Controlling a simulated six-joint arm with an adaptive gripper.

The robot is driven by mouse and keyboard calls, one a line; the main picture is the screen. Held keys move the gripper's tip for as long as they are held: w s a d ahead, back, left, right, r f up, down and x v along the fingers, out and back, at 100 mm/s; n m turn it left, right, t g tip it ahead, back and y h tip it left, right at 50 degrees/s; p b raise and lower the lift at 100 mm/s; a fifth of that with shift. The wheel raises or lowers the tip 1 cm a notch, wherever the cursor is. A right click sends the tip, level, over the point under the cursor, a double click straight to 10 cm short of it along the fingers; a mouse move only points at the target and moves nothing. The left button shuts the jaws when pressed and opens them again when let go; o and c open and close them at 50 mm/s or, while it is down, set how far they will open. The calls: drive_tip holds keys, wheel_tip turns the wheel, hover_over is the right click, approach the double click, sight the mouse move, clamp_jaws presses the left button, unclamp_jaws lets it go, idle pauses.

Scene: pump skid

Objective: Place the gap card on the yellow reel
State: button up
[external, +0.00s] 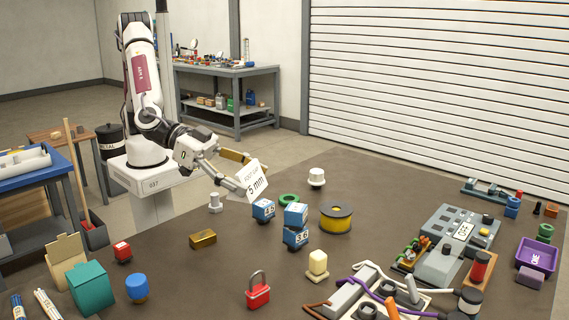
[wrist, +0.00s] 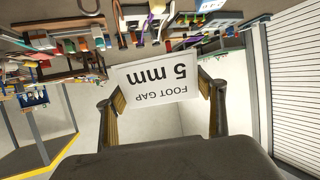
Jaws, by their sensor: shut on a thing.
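The gap card is a white card (external: 254,180) printed "FOOT GAP 5 mm". My gripper (external: 247,176) is shut on it and holds it tilted above the table. In the wrist view the card (wrist: 158,82) sits upside down between the two fingertips (wrist: 160,88). The yellow reel (external: 336,218) has a dark top and stands on the table, to the right of and lower than the card in the external view. The card and the reel are apart. I cannot make out the reel in the wrist view.
Blue numbered blocks (external: 296,226), a green ring (external: 289,199) and a white knob (external: 316,177) stand between or near the card and the reel. A cream block (external: 318,264) and a red padlock (external: 258,289) are nearer the front. Bare table (external: 385,190) lies right of the reel.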

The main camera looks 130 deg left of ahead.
drive_tip(key=w+a+n+g+y, duration=0.15)
drive_tip(key=w+a, duration=0.25)
drive_tip(key=a, duration=1.2)
drive_tip(key=n+g+y, duration=0.2)
drive_tip(key=n+y, duration=0.1)
hover_over(336, 208)
wheel_tip(336, 208, down, 4)
drive_tip(key=shift+f+t, duration=0.35)
drive_tip(key=shift+f, duration=0.15)
drive_tip(key=shift+f, duration=3.15)
drive_tip(key=shift+f, duration=1.85)
drive_tip(key=shift+d+f, duration=0.1)
drive_tip(key=shift+f, duration=0.05)
